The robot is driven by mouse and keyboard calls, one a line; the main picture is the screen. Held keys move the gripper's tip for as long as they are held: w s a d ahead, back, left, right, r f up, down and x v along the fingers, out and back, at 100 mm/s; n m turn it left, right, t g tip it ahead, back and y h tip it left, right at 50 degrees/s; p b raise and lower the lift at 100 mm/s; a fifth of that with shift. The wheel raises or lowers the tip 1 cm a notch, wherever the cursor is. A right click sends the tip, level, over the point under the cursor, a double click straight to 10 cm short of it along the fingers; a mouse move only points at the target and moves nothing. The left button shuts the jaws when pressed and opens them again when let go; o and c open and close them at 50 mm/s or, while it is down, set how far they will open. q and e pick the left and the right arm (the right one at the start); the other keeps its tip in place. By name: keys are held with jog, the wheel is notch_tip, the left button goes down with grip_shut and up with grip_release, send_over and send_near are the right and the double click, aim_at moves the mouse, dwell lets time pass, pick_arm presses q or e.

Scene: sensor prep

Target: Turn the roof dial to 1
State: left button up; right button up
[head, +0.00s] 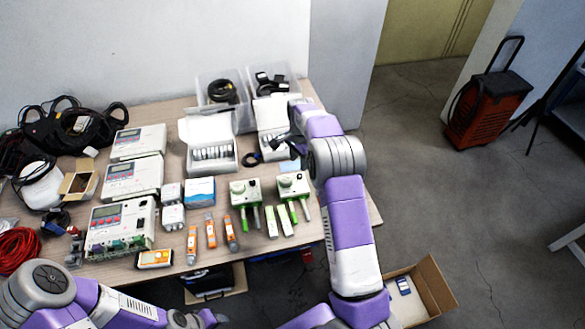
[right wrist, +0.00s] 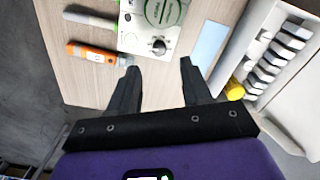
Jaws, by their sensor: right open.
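Two white-and-green sensor units stand side by side on the table, the left one (head: 245,191) and the right one (head: 293,185), with probes at their front. The dial's marks are too small to read. My left gripper (head: 196,319) is partly cut off at the bottom edge.
A light blue card (right wrist: 208,43) lies beside the unit. My right arm covers the table's right end.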

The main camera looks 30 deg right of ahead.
aim_at(300, 175)
jog(key=shift+w+d+f, duration=0.1)
jog(key=shift+w+f, duration=0.1)
jog(key=f, duration=0.2)
jog(key=f+b, duration=0.1)
jog(key=f, duration=0.3)
jog(key=shift+s+f, duration=0.25)
jog(key=shift+s, duration=0.05)
jog(key=shift+c, duration=0.2)
grip_shut()
